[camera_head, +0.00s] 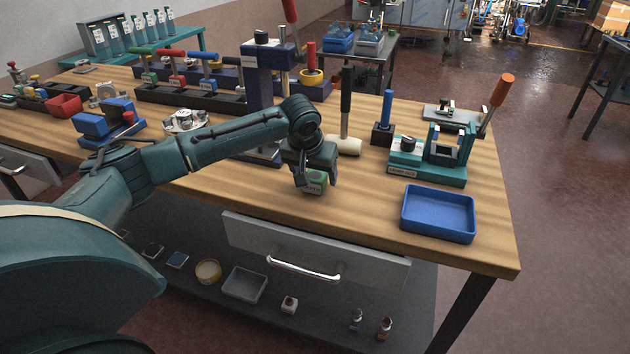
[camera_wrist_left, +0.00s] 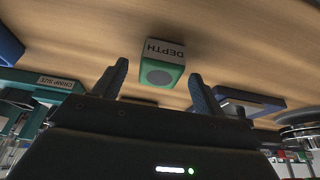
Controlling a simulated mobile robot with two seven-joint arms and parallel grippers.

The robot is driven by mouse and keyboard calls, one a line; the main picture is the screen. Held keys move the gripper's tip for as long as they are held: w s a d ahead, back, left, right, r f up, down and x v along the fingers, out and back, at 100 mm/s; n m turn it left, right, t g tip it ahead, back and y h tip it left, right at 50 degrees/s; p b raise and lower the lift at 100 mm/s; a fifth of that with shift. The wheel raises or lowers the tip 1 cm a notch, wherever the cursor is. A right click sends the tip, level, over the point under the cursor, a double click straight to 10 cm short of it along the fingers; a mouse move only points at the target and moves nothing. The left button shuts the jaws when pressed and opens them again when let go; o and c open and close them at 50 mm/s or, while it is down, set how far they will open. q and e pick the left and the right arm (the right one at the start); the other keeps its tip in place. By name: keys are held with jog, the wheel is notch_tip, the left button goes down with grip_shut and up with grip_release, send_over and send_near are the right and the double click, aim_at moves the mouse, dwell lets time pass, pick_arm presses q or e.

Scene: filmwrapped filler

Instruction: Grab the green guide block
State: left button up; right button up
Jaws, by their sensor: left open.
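The green guide block (camera_head: 313,184) stands on the wooden bench top near its front edge, above the open drawer. In the left wrist view the green block (camera_wrist_left: 160,74) has a pale side marked DEPTH and a round dark patch on its green face. My left gripper (camera_head: 317,176) is right over it, partly covering it in the head view. The jaws are open, and in the wrist view the block lies between and just beyond the two fingertips (camera_wrist_left: 158,70). I cannot tell whether either finger touches it. My right gripper is not in view.
A blue tray (camera_head: 438,213) sits to the right, with a teal clamp fixture (camera_head: 430,170) behind it. A pale mallet (camera_head: 345,143) and a tall dark blue press (camera_head: 268,90) stand behind the gripper.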

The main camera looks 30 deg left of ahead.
pick_arm(q)
jog(key=shift+x, duration=1)
jog(key=shift+r, duration=0.1)
jog(key=c, duration=1.2)
